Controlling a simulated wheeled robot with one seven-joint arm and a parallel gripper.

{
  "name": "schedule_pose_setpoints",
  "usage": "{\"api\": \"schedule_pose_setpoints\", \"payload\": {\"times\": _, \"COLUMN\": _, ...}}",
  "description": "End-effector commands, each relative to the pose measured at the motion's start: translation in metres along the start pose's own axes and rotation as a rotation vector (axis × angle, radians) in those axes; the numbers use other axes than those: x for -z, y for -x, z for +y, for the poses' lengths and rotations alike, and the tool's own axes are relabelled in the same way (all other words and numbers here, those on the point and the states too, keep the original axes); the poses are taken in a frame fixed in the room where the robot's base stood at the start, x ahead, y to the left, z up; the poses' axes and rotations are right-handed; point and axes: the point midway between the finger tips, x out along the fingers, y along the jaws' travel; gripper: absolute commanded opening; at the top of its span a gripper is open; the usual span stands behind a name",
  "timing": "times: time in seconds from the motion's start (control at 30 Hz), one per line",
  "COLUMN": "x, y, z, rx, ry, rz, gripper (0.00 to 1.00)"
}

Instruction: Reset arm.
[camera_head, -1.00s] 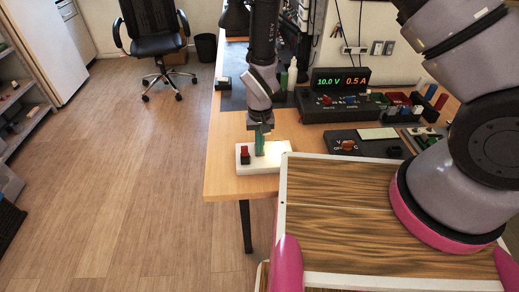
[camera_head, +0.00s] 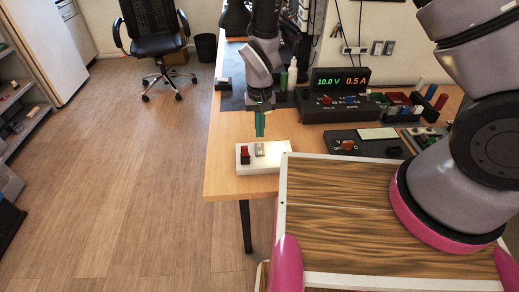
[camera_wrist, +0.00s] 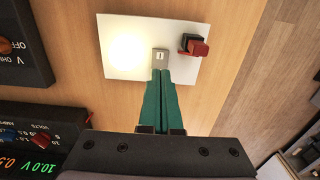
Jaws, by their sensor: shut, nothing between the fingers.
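My gripper (camera_head: 260,124) has green fingers, shut and empty, pointing down just above a white switch board on the table. The board (camera_head: 244,165) carries a small grey switch (camera_head: 260,149), a red-and-black piece (camera_head: 245,155) and a glowing lamp area (camera_head: 277,150). In the wrist view my gripper's closed fingers (camera_wrist: 161,78) end close to the grey switch (camera_wrist: 160,57). The red-and-black piece (camera_wrist: 194,46) is to its right and the bright glow (camera_wrist: 127,47) to its left.
A power supply (camera_head: 340,95) reading 10.0 V and 0.5 A stands behind on the table. A dark meter box (camera_head: 364,143) is right of the board. A wood-topped surface (camera_head: 335,215) with a white rim is in front. An office chair (camera_head: 152,40) and open floor are at left.

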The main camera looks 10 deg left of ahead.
Motion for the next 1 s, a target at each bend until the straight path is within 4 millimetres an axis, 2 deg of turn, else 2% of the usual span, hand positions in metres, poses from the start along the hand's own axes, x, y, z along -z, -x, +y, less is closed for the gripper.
{"api": "schedule_pose_setpoints", "payload": {"times": 0.53, "x": 0.0, "y": 0.004, "z": 0.0, "rx": 0.001, "ry": -0.001, "rz": 0.0, "gripper": 0.0}}
{"api": "schedule_pose_setpoints", "payload": {"times": 0.63, "x": 0.007, "y": 0.016, "z": 0.004, "rx": 0.013, "ry": -0.014, "rz": 0.009, "gripper": 0.0}}
{"api": "schedule_pose_setpoints", "payload": {"times": 0.67, "x": 0.01, "y": 0.024, "z": 0.006, "rx": 0.02, "ry": -0.023, "rz": 0.013, "gripper": 0.0}}
{"api": "schedule_pose_setpoints", "payload": {"times": 0.77, "x": 0.026, "y": 0.062, "z": 0.021, "rx": 0.055, "ry": -0.063, "rz": 0.037, "gripper": 0.0}}
{"api": "schedule_pose_setpoints", "payload": {"times": 0.9, "x": 0.046, "y": 0.134, "z": 0.055, "rx": 0.117, "ry": -0.135, "rz": 0.086, "gripper": 0.0}}
{"api": "schedule_pose_setpoints", "payload": {"times": 1.0, "x": 0.053, "y": 0.183, "z": 0.086, "rx": 0.155, "ry": -0.184, "rz": 0.127, "gripper": 0.0}}
